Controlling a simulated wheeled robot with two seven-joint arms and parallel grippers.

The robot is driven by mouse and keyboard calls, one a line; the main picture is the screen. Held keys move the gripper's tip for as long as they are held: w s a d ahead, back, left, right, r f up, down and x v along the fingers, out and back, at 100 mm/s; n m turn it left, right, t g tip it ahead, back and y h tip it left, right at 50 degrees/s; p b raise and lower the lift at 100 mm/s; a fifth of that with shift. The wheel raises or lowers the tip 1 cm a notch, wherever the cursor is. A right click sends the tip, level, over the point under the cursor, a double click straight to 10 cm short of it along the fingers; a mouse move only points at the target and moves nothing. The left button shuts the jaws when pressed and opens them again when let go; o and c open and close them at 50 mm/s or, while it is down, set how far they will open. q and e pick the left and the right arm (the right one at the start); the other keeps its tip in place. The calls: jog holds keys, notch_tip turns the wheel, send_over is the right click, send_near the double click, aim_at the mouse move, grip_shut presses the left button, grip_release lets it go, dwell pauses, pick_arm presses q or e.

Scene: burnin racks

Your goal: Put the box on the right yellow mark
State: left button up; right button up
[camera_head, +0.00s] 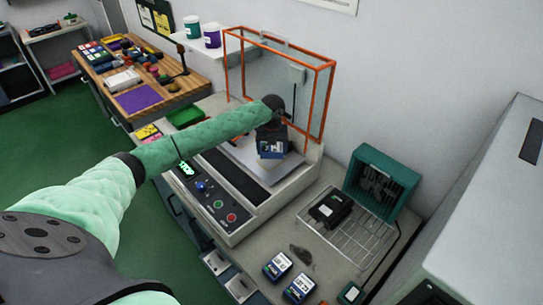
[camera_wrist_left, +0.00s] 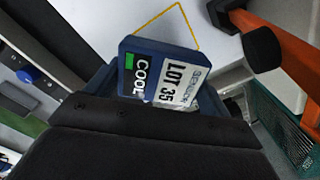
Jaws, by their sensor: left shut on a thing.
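My left gripper (camera_head: 272,138) is shut on a dark blue box (camera_head: 271,150) with a white label. It holds the box over the pale plate (camera_head: 245,165) of the bench machine, in front of the orange-framed clear guard. Part of a yellow outline mark (camera_wrist_left: 165,14) shows on the white plate behind the box; the box hides the rest. I cannot tell whether the box touches the plate. My right gripper is not in view.
The orange-framed guard (camera_head: 329,95) stands close behind the gripper. A control panel (camera_head: 212,197) with buttons is in front. Two more labelled boxes (camera_head: 278,266) (camera_head: 299,288) lie on the bench. A wire rack (camera_head: 345,240) holds a black device near a green fan unit (camera_head: 380,182).

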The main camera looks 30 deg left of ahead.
aim_at(271, 162)
pick_arm(q)
jog(key=shift+w+a+f, duration=0.3)
jog(key=shift+w+a, duration=0.05)
jog(key=shift+w, duration=0.05)
jog(key=shift+f, duration=0.15)
notch_tip(271, 162, down, 4)
jog(key=b, duration=0.3)
jog(key=shift+w, duration=0.1)
jog(key=o, duration=1)
